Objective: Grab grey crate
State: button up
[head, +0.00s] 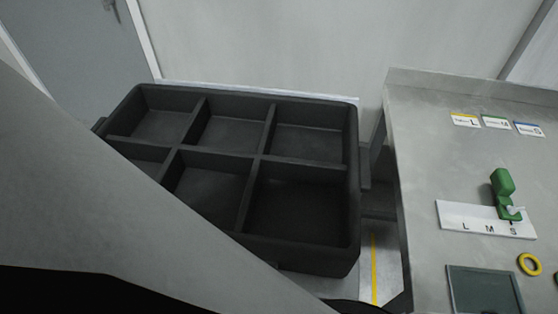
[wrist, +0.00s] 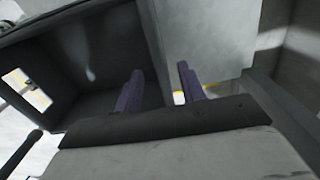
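The grey crate (head: 262,155) is dark, open-topped and split into six compartments that look empty. It fills the middle of the head view, with a lug on each short side. My arm covers its near left corner there, and my gripper is hidden. In the wrist view my gripper (wrist: 160,70) shows two purple fingers standing apart. A crate wall (wrist: 152,40) runs up between them. The left finger is over the crate's dark inside and the right finger is on the outer side. I see no clear contact of the fingers with the wall.
A grey metal counter (head: 420,150) stands close at the crate's right. It carries a green lever (head: 503,183) on a white L M S plate, a yellow ring (head: 529,264) and labels. A pale wall (head: 270,40) is behind. A yellow floor line (head: 374,270) shows between crate and counter.

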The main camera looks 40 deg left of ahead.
jog(key=shift+d+f, duration=0.15)
jog(key=shift+f, duration=3.45)
grip_shut()
jog(key=shift+w, duration=0.1)
